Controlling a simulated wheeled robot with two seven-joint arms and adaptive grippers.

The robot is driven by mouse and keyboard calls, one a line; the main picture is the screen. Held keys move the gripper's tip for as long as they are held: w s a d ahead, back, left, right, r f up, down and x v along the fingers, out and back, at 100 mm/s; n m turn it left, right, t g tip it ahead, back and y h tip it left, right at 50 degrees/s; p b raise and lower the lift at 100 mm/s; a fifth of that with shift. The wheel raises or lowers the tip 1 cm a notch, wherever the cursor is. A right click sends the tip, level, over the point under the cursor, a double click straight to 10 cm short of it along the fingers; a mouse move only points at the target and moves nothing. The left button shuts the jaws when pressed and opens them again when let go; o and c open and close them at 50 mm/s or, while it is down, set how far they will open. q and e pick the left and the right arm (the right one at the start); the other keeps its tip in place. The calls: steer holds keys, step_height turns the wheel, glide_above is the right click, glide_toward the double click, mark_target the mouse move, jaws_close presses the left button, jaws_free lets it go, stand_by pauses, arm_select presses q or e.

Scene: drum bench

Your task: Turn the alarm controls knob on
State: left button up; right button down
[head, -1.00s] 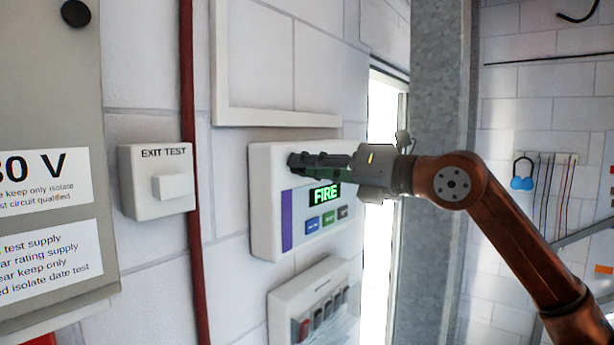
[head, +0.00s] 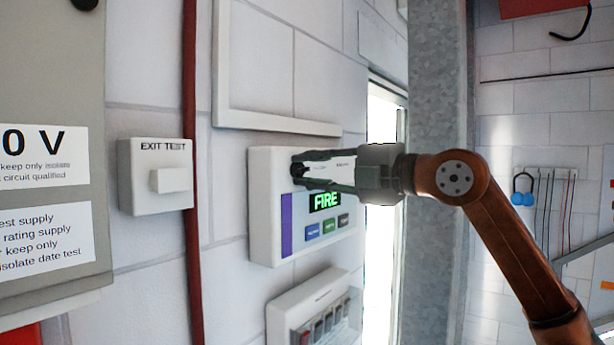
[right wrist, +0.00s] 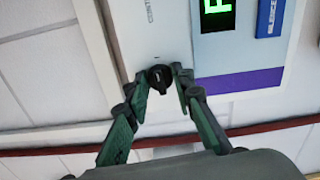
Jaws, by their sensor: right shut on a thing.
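The alarm control panel (head: 263,218) is a white box on the wall with a green FIRE display (head: 325,201), a purple strip and several small buttons. Its black knob (head: 298,168) is near the panel's upper left and also shows in the right wrist view (right wrist: 160,78). My right gripper (head: 303,171) reaches in from the right, one finger above and one below the knob. In the right wrist view the fingertips (right wrist: 158,84) are on either side of the knob, shut on it. My left gripper is not in view.
A white EXIT TEST box (head: 145,198) is on the wall to the left, beside a red vertical pipe (head: 190,240). A grey cabinet (head: 60,70) stands at far left. A white unit (head: 285,308) is below the panel. A grey metal column (head: 437,250) stands behind my right arm.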

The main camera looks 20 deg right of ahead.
steer(key=shift+d+r+m, duration=0.1)
steer(key=shift+d+m, duration=0.05)
steer(key=shift+m, duration=0.55)
steer(key=shift+b, duration=0.3)
steer(key=c, duration=2.1)
jaws_free()
steer(key=o, duration=0.4)
steer(key=shift+d, duration=0.15)
